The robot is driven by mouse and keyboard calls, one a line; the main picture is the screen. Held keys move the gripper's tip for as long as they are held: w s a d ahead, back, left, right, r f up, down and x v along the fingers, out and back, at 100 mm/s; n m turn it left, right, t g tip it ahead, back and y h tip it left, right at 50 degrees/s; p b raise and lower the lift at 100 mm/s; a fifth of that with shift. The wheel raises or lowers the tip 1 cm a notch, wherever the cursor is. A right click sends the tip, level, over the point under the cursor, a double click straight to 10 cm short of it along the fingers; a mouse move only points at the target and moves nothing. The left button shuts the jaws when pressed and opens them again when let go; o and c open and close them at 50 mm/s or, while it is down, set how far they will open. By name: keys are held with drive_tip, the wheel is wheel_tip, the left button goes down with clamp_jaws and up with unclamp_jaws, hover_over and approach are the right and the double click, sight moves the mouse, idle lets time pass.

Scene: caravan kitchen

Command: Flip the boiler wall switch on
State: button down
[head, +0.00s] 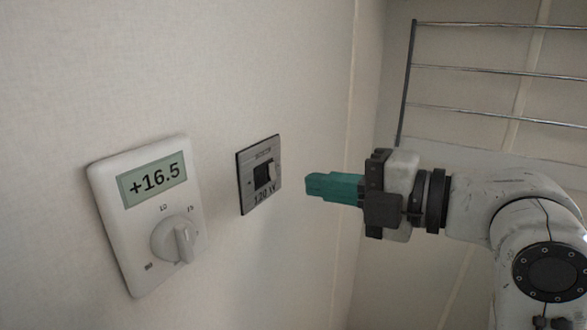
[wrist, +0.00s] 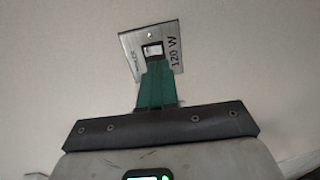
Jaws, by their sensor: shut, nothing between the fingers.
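The boiler wall switch is a grey metal plate (head: 247,194) with a dark rocker recess and a light rocker (head: 264,174), fixed to the wall left of my gripper in the head view. Its lower text reads like "120 W". My gripper (head: 308,187) has teal fingers, shut and empty, pointing at the plate with a small gap in the head view. In the wrist view the plate (wrist: 129,40) is tilted, and the fingertips (wrist: 157,66) overlap its lower part just below the rocker (wrist: 153,50).
A white thermostat (head: 122,238) with a "+16.5" display and a round knob (head: 175,240) is on the wall left of the switch. A metal wire rack (head: 490,70) is at the upper right, behind my arm.

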sight(274, 179)
drive_tip(key=p+x, duration=0.1)
drive_tip(key=x, duration=0.4)
drive_tip(key=shift+p, duration=0.35)
drive_tip(key=shift+a+f, duration=0.1)
drive_tip(key=shift+w+a+f+b, duration=0.1)
drive_tip(key=shift+f+b, duration=0.2)
drive_tip(key=shift+b, duration=0.8)
drive_tip(key=y+b, duration=0.1)
drive_tip(key=b, duration=0.2)
drive_tip(key=shift+w+a+f+t+b, duration=0.1)
drive_tip(key=shift+f+t+b, duration=0.05)
drive_tip(key=shift+t+b, duration=0.2)
drive_tip(key=shift+b, duration=0.45)
drive_tip(key=shift+r+p, duration=0.35)
